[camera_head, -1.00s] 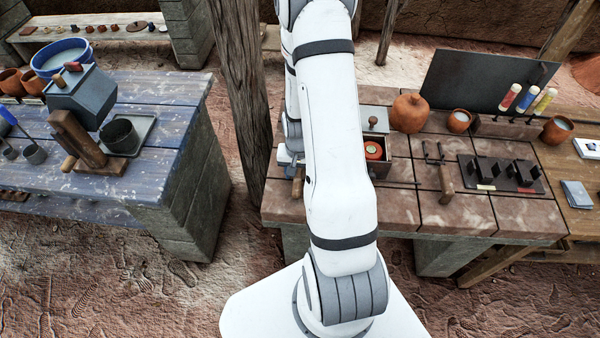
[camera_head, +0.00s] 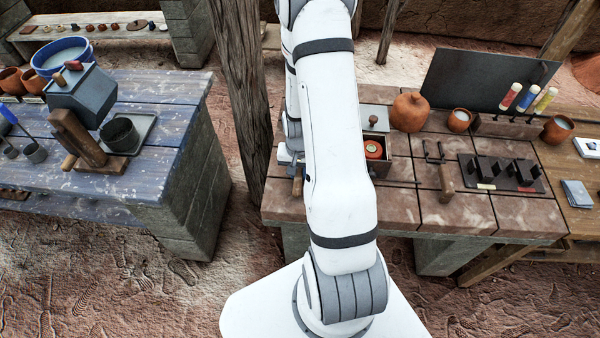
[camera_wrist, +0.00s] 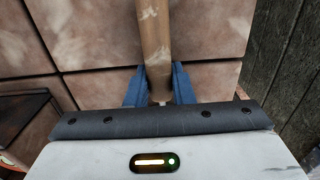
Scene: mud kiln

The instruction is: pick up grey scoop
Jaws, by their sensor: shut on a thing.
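My gripper (camera_wrist: 160,88) has its blue fingers on both sides of a light wooden handle (camera_wrist: 154,35) in the wrist view and is shut on it. The handle runs away from me over brown tiles. Its far end is out of frame, so I cannot tell whether a grey scoop head is on it. In the head view a short piece of the wooden handle (camera_head: 297,183) shows at the left edge of the tiled table, beside my arm. My arm hides most of the area around it. On the blue table, a small grey cup-like scoop (camera_head: 35,153) lies at the far left.
A wooden post (camera_head: 245,90) stands close to my arm's left. The blue table (camera_head: 150,190) holds a grey machine and dark pot.

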